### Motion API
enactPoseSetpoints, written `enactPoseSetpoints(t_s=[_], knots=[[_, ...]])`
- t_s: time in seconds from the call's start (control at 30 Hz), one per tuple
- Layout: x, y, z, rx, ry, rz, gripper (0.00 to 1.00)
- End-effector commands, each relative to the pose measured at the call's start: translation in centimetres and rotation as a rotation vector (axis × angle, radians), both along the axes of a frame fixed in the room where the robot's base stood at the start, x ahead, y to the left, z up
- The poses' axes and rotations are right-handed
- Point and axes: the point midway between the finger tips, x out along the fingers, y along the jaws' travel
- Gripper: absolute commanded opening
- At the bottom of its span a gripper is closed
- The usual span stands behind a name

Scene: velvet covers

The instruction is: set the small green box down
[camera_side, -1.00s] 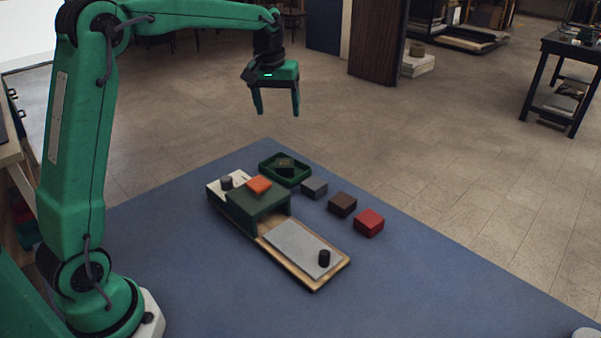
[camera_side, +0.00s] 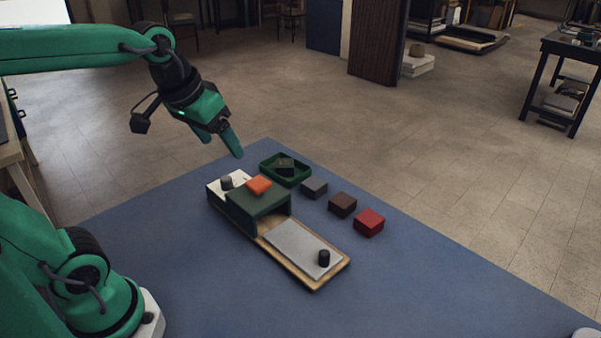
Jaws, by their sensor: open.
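A small dark green box (camera_side: 285,162) lies in the green tray (camera_side: 303,178) at the back of the blue table, turned at an angle to the tray's sides. My gripper (camera_side: 222,146) is open and empty, up and to the left of the tray in the picture. Its fingers point down and to the right, and they touch nothing. How the underside of the box rests in the tray is hidden by the tray's front wall.
Grey (camera_side: 314,188), brown (camera_side: 342,205) and red (camera_side: 369,222) blocks stand to the right. The table's right side is clear.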

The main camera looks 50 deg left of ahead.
Motion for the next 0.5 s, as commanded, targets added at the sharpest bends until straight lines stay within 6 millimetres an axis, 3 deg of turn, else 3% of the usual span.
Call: enactPoseSetpoints(t_s=[0.2,0.5], knots=[[-4.2,-1.0,-2.0,0.025,-0.053,-0.082,0.72],[-6.3,-1.4,-3.5,0.041,-0.081,-0.13,0.72]])
